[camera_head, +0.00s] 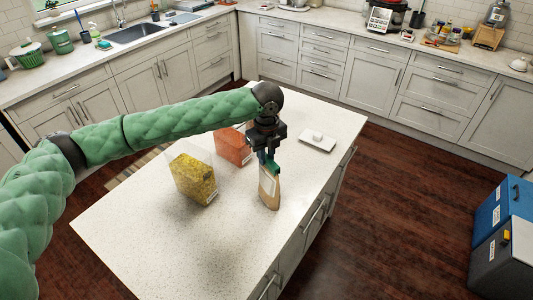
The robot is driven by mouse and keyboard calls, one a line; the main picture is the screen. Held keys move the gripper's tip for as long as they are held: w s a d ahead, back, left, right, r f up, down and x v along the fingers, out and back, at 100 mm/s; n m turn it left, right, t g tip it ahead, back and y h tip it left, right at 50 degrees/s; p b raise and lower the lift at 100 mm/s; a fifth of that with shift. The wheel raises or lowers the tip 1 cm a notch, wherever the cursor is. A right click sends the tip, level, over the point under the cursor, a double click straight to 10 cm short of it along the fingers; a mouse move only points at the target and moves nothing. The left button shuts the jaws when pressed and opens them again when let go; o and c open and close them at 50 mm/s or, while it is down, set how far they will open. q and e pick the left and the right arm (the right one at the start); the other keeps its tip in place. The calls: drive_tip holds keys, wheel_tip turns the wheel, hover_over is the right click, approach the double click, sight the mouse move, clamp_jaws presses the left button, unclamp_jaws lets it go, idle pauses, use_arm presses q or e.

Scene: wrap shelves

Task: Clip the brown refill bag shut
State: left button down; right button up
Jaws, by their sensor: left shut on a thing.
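The brown refill bag (269,189) stands upright on the island top, near its right edge. My left gripper (268,158) comes down over the bag's top from above, with my green padded arm reaching in from the left. It is shut on a green clip (272,165) at the bag's upper edge. The fingers partly hide the clip and the bag's top, so I cannot tell whether the clip is closed across the bag. My right gripper is not in view.
A clear container of yellow contents (195,178) and one of orange contents (233,147) stand left of the bag on the island (150,238). A white dish (318,142) lies behind right. The island's front is clear. Blue and grey bins (497,222) stand at far right.

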use_arm(q)
drive_tip(key=c, duration=0.7)
unclamp_jaws()
drive_tip(key=shift+o, duration=0.2)
drive_tip(key=shift+r+p, duration=1.05)
drive_tip(key=shift+r, duration=0.3)
drive_tip(key=shift+r+p, duration=0.6)
drive_tip(key=shift+r, duration=1.55)
